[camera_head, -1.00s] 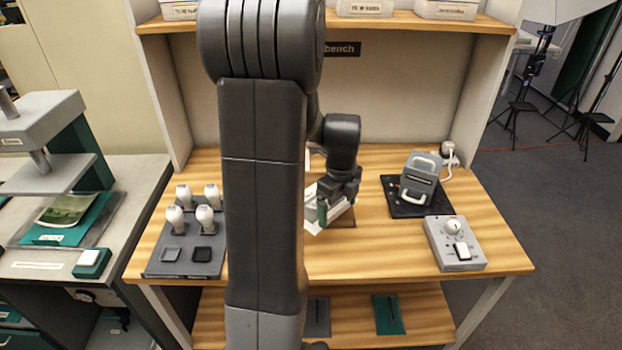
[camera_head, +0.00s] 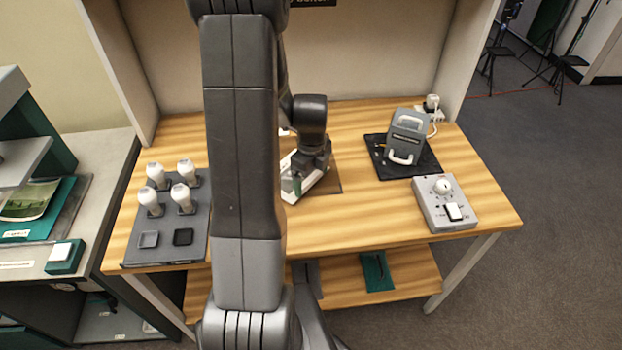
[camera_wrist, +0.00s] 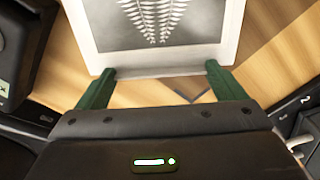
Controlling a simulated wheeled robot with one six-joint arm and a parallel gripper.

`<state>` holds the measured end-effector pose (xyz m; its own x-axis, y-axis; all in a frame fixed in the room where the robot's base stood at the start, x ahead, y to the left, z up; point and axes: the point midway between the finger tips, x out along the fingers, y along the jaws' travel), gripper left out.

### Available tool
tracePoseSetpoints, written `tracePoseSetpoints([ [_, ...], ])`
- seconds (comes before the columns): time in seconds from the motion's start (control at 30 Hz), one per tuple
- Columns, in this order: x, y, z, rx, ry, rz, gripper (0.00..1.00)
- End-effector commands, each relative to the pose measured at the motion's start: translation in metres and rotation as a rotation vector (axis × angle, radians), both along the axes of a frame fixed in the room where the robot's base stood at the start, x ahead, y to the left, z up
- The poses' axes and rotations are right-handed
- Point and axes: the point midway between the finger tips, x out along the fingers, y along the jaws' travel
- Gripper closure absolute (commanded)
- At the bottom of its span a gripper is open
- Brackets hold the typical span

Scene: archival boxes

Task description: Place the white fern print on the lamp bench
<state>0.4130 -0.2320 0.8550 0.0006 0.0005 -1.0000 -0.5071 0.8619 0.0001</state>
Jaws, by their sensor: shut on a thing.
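The white fern print (camera_wrist: 155,25) shows in the wrist view as a pale fern on a dark grey ground with a white border. My gripper (camera_wrist: 160,71) is shut on its near edge, with the green fingertips at either side. In the head view the print (camera_head: 312,186) is a white slab at my gripper (camera_head: 297,180), low over the middle of the lamp bench (camera_head: 350,225). I cannot tell whether it touches the wood. My arm hides part of the bench.
A brown square (camera_head: 331,180) lies beside the print. A grey tray with several white bulbs (camera_head: 140,248) stands left. On the right are a grey handled device (camera_head: 405,138) on a black mat and a grey control box (camera_head: 440,212). Bare wood lies in front of the print.

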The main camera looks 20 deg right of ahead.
Motion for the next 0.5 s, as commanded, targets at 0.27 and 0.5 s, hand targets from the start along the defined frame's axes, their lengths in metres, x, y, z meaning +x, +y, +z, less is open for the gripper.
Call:
tracePoseSetpoints([
  [0.27, 0.0, 0.0, -0.016, -0.001, -0.001, 0.0, 0.32],
  [0.5, 0.0, 0.0, -0.019, 0.0, 0.0, 0.0, 0.32],
])
